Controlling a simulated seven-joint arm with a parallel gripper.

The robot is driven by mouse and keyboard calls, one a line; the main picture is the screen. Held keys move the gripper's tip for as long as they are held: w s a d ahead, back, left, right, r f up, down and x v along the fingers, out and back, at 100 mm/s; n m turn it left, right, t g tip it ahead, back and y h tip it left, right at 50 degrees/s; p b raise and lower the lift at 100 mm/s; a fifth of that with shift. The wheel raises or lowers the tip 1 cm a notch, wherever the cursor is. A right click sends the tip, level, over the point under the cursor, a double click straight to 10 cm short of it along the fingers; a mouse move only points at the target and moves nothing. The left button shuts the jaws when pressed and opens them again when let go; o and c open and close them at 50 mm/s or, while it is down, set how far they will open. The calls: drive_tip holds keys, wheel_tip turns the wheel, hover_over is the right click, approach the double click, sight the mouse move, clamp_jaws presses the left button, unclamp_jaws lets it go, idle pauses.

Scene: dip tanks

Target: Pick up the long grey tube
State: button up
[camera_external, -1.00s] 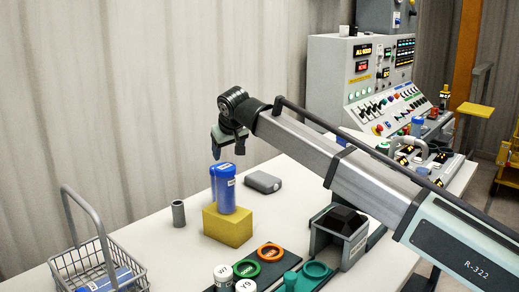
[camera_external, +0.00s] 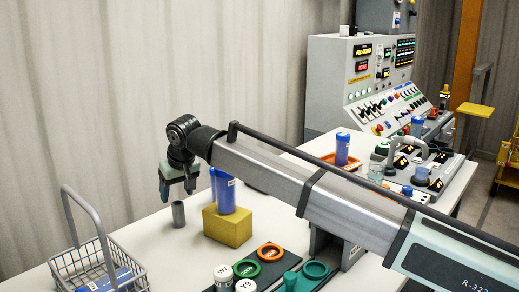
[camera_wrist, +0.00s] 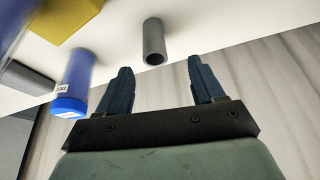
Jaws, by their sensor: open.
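The grey tube (camera_external: 178,214) stands upright on the white table, left of the yellow block. My gripper (camera_external: 177,193) is open and empty, pointing down just above the tube. In the wrist view the tube (camera_wrist: 154,40) shows its dark open end, ahead of the two spread blue fingers (camera_wrist: 160,66) and between their lines. The fingers do not appear to touch it.
A blue canister (camera_external: 226,196) stands on the yellow block (camera_external: 228,228), close to my gripper's right, with another blue one partly hidden behind it. A wire basket (camera_external: 92,268) is at front left. Coloured rings and white-lidded jars (camera_external: 222,275) are at the front.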

sight(177, 206)
drive_tip(key=shift+w+d+x, duration=0.1)
drive_tip(key=shift+w+x, duration=0.05)
drive_tip(key=shift+x, duration=1.8)
drive_tip(key=shift+w+d+x, duration=0.15)
drive_tip(key=shift+x, duration=1.75)
drive_tip(key=shift+r, duration=0.1)
drive_tip(key=c, duration=1.2)
clamp_jaws()
drive_tip(key=shift+r, duration=0.1)
